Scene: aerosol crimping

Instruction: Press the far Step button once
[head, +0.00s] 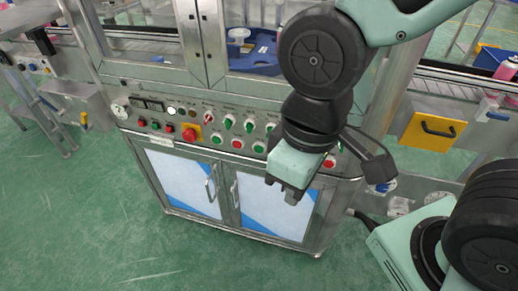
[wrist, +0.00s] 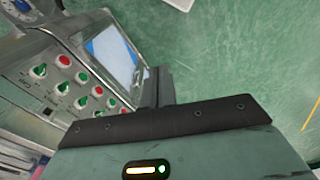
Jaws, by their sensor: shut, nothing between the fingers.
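The control panel (head: 220,128) runs along the front of the steel machine and carries several green and red buttons and knobs. Its labels are too small to read, so I cannot tell which one is the far Step button. The panel also shows at the left of the wrist view (wrist: 50,90), with green and red buttons in rows. My gripper (head: 283,193) is shut and empty, pointing down in front of the panel's right part and apart from the buttons. It hides some of the right-hand controls. In the wrist view the shut fingers (wrist: 157,88) are right of the panel.
A red-and-yellow emergency stop (head: 188,134) sits among the controls. Cabinet doors (head: 183,180) with handles are below the panel. A blue tray (head: 258,60) is behind the frame above. A yellow hatch (head: 430,130) is at right. The green floor in front is clear.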

